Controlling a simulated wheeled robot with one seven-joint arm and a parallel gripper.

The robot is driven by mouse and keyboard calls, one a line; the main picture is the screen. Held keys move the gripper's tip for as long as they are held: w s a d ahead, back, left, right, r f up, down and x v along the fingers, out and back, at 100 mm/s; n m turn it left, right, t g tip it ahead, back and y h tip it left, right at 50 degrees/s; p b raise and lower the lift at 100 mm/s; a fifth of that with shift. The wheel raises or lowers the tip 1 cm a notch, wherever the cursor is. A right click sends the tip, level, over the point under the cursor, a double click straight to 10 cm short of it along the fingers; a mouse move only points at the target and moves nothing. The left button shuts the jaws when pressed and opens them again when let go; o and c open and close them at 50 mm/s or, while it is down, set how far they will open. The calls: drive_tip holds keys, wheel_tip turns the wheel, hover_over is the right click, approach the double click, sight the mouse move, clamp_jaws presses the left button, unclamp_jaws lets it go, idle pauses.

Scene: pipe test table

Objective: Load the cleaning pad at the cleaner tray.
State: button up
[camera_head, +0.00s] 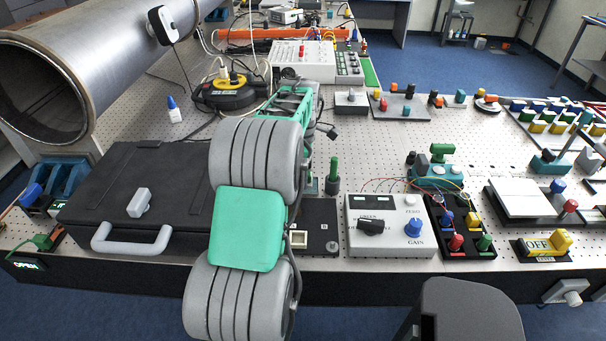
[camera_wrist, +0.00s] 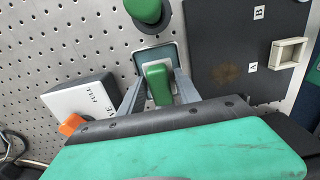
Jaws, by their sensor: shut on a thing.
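My gripper (camera_wrist: 160,97) is shut on a green-handled piece (camera_wrist: 158,85) with a pale square end, which seems to be the cleaning pad. I cannot tell whether the piece touches the board below. In the head view my arm hides the gripper and most of what it holds. A black plate (camera_head: 318,215) marked A and B, perhaps the cleaner tray, lies at the near edge; in the wrist view the plate (camera_wrist: 215,40) is to the right of the gripper. It has a brownish smudge and a small pale frame (camera_wrist: 290,52) beside the A.
A green-topped post (camera_head: 333,170) stands close by the gripper. A white box with an orange knob (camera_wrist: 70,124) is left of it in the wrist view. A black case (camera_head: 150,190) lies left; a white control box (camera_head: 388,225) stands right of the plate.

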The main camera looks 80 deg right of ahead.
drive_tip(key=shift+f, duration=0.55)
idle(1.1)
drive_tip(key=shift+r+p, duration=2.45)
drive_tip(key=shift+r, duration=1.15)
